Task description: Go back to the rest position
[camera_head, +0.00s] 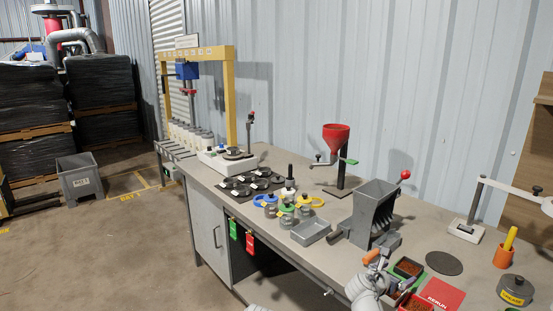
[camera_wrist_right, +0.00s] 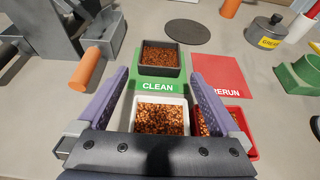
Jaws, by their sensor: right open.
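My right gripper (camera_wrist_right: 158,76) is open, with its two purple fingers spread and nothing between the tips. It is above the front of the bench; my right arm (camera_head: 366,288) comes in at the bottom of the head view. A white tray (camera_wrist_right: 160,101) of copper-coloured granules shows below and between the fingers, partly hidden by the gripper body. Ahead, a dark tray (camera_wrist_right: 160,72) of granules stands on the green CLEAN mat (camera_wrist_right: 146,86). A red tray (camera_wrist_right: 251,148) with granules is partly behind the right finger. My left gripper is not in view.
The red RERUN mat (camera_head: 441,292) lies beside the trays. A grey machine (camera_head: 370,213) and an orange handle (camera_wrist_right: 88,69) are close on the left. A black disc (camera_head: 444,263), an orange cup (camera_head: 503,257) and a grease pot (camera_head: 515,290) stand to the right.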

